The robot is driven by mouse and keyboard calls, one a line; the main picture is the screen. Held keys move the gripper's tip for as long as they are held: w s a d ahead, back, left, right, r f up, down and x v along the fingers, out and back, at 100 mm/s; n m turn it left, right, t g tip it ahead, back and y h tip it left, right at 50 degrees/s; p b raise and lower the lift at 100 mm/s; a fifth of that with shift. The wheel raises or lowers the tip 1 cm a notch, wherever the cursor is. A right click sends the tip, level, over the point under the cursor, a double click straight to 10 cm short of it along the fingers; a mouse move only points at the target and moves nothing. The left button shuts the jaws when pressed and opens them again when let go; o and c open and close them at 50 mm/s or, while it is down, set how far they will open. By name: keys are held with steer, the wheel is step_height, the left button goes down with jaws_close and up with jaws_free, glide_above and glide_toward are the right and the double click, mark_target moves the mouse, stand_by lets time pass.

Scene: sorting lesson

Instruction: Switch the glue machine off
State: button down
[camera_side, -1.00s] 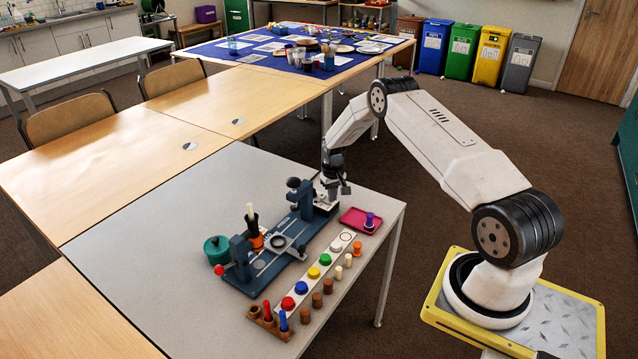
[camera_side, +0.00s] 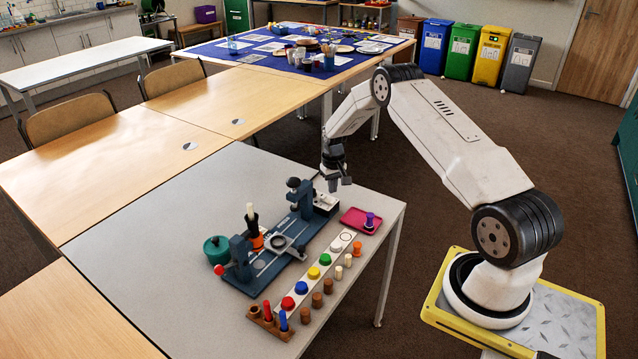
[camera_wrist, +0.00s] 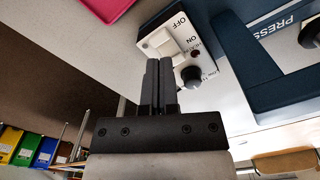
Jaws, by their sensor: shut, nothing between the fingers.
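The glue machine (camera_side: 300,230) is a dark blue press on the grey table. At its far right end is a light control box (camera_side: 327,203). In the wrist view the box carries a pale switch (camera_wrist: 156,40) with OFF and ON lettering, a dark red lamp (camera_wrist: 195,52) and a black knob (camera_wrist: 191,76). Which way the switch is set is hard to tell. My gripper (camera_side: 337,186) is shut and empty, just above the box. In the wrist view its fingertips (camera_wrist: 158,62) are close to the switch; whether they touch cannot be told.
A magenta tray (camera_side: 352,224) with a purple piece stands right of the machine. A white strip (camera_side: 338,249) with coloured discs and several pegs lies in front. A green pot (camera_side: 215,250) is at the machine's left end. The table behind the machine is clear.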

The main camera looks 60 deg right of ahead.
step_height(320, 180, up, 5)
steer(key=shift+f, duration=0.15)
stand_by(0.6)
steer(key=s+a+r+n+t, duration=0.1)
steer(key=s+a+r+n, duration=0.1)
steer(key=a+r, duration=0.5)
steer(key=s+a+r+n, duration=0.15)
steer(key=a+r, duration=0.25)
steer(key=a, duration=0.7)
steer(key=s+a+r+n+t, duration=0.1)
steer(key=s+a+r+n, duration=0.1)
steer(key=s+a, duration=1.1)
steer(key=shift+s+r+t, duration=0.3)
steer(key=shift+s+r, duration=0.25)
steer(key=shift+s, duration=0.65)
steer(key=shift+a+n, duration=0.1)
steer(key=shift+n, duration=0.15)
